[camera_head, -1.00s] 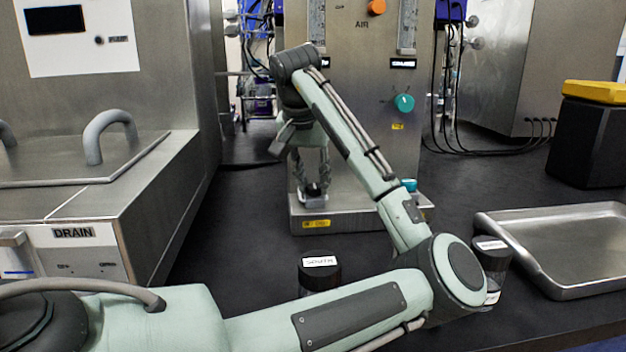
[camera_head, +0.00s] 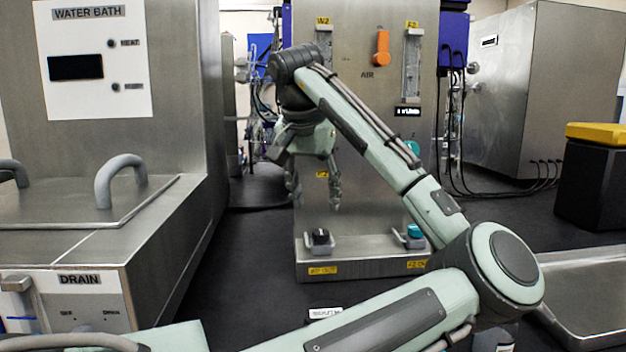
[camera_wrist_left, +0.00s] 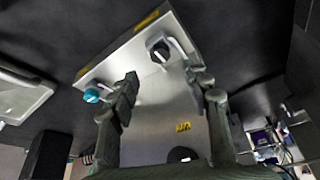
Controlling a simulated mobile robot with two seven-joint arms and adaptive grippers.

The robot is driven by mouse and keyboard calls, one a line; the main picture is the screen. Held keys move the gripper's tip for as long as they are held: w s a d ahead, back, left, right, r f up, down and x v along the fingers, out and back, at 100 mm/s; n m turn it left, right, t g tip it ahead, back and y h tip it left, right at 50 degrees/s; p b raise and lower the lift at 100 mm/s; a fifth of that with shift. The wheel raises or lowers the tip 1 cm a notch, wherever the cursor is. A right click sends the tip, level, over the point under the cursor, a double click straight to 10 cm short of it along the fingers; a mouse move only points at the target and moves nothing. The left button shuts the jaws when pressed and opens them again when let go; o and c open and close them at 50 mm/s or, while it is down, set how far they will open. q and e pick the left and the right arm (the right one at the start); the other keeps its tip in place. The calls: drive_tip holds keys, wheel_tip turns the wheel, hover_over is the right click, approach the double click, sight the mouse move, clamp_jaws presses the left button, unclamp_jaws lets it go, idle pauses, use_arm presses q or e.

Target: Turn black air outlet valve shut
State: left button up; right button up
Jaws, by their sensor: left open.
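A black valve knob (camera_head: 320,237) stands on the low front ledge of the steel cabinet (camera_head: 368,150), above a yellow label. It also shows in the left wrist view (camera_wrist_left: 158,48), with a pale metal part beside it. A teal valve knob (camera_head: 414,231) stands on the same ledge to its right; the left wrist view shows it at the left (camera_wrist_left: 91,95). My left gripper (camera_head: 314,190) is open and empty, fingers pointing down, above the black knob and apart from it. The wrist view shows both fingers (camera_wrist_left: 165,85) spread. My right gripper is out of view.
A water bath (camera_head: 95,230) with a looped handle stands at the left. A steel tray (camera_head: 590,290) and a black box with a yellow top (camera_head: 595,175) are at the right. A second dark knob (camera_wrist_left: 182,154) is partly hidden at the bottom of the wrist view.

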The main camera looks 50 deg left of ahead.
use_arm(q)
drive_tip(key=v, duration=0.4)
drive_tip(key=shift+r, duration=0.15)
idle(0.4)
